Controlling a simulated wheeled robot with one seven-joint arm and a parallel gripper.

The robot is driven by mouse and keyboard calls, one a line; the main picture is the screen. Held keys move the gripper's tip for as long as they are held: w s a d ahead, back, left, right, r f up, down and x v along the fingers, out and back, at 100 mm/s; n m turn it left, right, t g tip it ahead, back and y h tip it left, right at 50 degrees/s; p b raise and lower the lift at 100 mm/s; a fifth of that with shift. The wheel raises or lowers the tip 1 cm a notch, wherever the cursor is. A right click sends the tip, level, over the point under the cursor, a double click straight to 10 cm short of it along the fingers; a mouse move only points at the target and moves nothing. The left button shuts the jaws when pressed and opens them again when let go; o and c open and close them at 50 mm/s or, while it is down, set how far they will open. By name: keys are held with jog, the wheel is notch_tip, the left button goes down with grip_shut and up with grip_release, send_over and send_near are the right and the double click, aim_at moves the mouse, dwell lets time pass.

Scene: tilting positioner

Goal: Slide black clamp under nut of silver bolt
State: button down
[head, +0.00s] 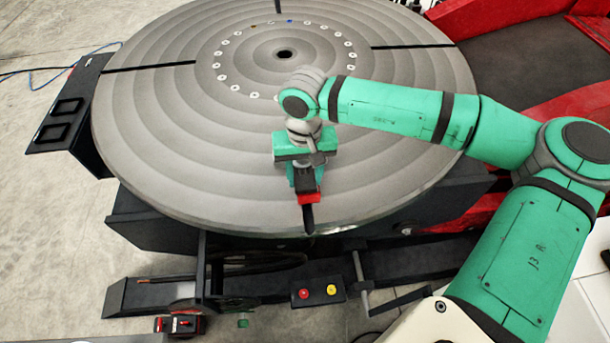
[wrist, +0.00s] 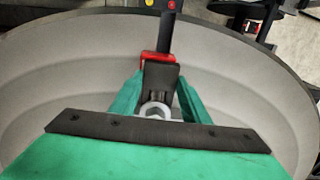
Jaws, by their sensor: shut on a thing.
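My gripper (head: 306,182) points down over the near part of the round table. Its green fingers (wrist: 161,88) are shut on the black clamp (wrist: 161,77), which lies between their tips. The clamp also shows as a small dark block in the head view (head: 305,182). The silver nut (wrist: 154,110) of the bolt shows between the fingers, at the clamp's near end in the wrist view. I cannot tell whether the clamp is beneath the nut. The bolt's shank is hidden, and my gripper hides the bolt in the head view.
A red block (head: 310,198) sits at the clamp's outer end, over a dark radial slot (head: 307,218) in the round grey table (head: 180,150). A button box (head: 318,292) stands below the table's front rim. The table's left side is clear.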

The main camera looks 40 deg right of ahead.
jog(key=shift+f, duration=0.2)
dwell(0.5)
jog(key=shift+c, duration=0.6)
grip_release()
jog(key=shift+r, duration=3.5)
